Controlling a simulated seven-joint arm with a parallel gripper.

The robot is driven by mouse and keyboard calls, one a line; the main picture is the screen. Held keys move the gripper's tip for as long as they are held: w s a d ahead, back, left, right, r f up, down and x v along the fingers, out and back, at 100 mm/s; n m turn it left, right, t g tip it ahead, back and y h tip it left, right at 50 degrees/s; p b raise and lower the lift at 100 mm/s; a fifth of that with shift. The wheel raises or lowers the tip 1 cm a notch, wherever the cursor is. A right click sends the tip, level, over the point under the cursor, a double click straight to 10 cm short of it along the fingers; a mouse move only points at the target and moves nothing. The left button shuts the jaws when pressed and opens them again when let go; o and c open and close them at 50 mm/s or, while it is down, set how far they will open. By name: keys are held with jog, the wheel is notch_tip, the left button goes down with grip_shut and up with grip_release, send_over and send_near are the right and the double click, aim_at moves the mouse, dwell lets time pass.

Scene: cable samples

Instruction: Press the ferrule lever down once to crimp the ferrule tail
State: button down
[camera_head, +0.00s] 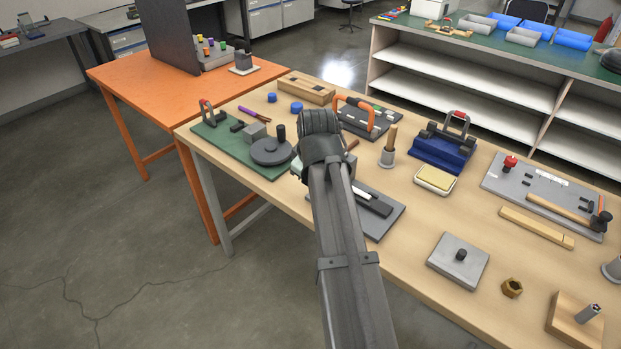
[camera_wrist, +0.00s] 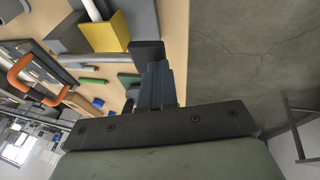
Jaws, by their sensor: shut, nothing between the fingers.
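Several lever-like fixtures stand on the wooden bench, and I cannot tell for sure which one carries the ferrule lever. An orange-handled fixture (camera_head: 353,113) stands just beyond my wrist; its orange handle (camera_wrist: 20,72) also shows at the left of the wrist view. A grey plate with a dark bar (camera_head: 377,209) lies beside my forearm, partly hidden by it. In the wrist view a yellow block (camera_wrist: 103,34) adjoins grey parts near my fingertips. My gripper (camera_wrist: 150,62) is shut and empty, close to the bench edge. The arm hides it in the head view. No ferrule tail is clearly visible.
A green board with a round grey disc (camera_head: 270,151) is left of my wrist. A blue fixture with a red-topped handle (camera_head: 445,148), a yellow pad (camera_head: 436,179) and a grey cup with a wooden handle (camera_head: 388,153) are on the right. Bare bench lies around (camera_head: 415,225).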

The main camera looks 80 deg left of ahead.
jog(key=v, duration=1.2)
jog(key=shift+s+r, duration=0.3)
jog(key=shift+s, duration=0.05)
jog(key=shift+a, duration=0.1)
